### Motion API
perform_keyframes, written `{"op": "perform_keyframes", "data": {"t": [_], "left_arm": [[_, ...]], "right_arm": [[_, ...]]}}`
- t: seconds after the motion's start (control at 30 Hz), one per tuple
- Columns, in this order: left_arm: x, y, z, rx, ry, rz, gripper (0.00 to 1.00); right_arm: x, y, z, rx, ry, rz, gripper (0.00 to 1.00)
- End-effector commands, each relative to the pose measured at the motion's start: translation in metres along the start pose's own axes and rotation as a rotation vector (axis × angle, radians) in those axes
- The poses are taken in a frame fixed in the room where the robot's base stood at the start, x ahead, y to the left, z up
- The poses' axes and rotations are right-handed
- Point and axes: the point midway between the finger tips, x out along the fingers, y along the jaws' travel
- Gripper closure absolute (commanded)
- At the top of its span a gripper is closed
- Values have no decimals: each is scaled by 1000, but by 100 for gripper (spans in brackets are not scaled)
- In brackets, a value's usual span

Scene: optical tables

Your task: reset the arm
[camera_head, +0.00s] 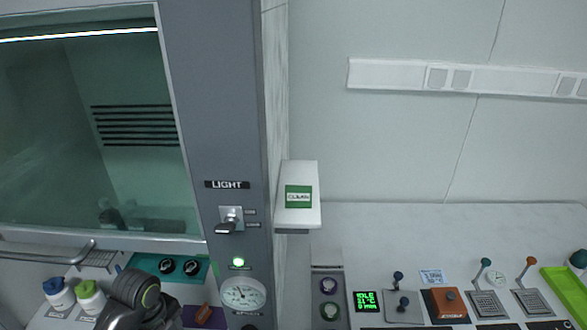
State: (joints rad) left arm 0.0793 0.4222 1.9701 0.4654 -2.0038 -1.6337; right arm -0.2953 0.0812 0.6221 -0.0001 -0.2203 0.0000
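A dark, rounded arm part of mine with a pale ring around it shows at the bottom left of the head view, in front of the fume hood's lower edge. No gripper fingers can be made out on it. It stands close to a white bottle with a green cap (89,296) on its left and a dark purple pad with an orange-brown block (203,312) on its right. My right arm and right gripper are not in the picture.
A hood (215,120) with a glass front, a LIGHT switch (230,220) and a round gauge (242,293) fills the left. A blue-capped bottle (58,293) stands below it. A white wall box (298,195) juts out mid-picture. Lever-topped devices (489,302) crowd the lower right.

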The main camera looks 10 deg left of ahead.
Motion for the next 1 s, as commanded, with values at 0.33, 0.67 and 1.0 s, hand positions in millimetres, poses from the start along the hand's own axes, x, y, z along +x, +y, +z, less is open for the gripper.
{"op": "perform_keyframes", "data": {"t": [0.33,0.67,1.0], "left_arm": [[15,23,-17,-263,-10,-44,34],[26,61,-42,-733,-8,-135,34],[17,117,-65,-1451,39,-295,34]], "right_arm": [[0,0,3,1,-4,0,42],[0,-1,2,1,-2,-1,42],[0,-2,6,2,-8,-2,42]]}}
